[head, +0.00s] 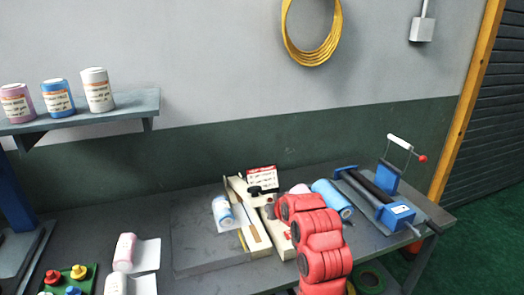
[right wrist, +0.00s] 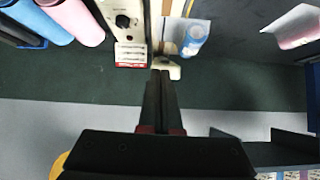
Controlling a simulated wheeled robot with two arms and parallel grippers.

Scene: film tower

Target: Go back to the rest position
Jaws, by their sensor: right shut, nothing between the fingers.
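My right gripper (right wrist: 161,76) is in the right wrist view, with its two dark fingers together and nothing between them. Its tips are near a cream-coloured piece (right wrist: 168,70) at the edge of the bench items; I cannot tell whether they touch. In the head view my red right arm reaches up from the bottom over the bench, and its links mostly hide the gripper. My left gripper is not in view.
A wall shelf (head: 130,105) with 3 jars is at left. A yellow coil (head: 312,57) hangs above.

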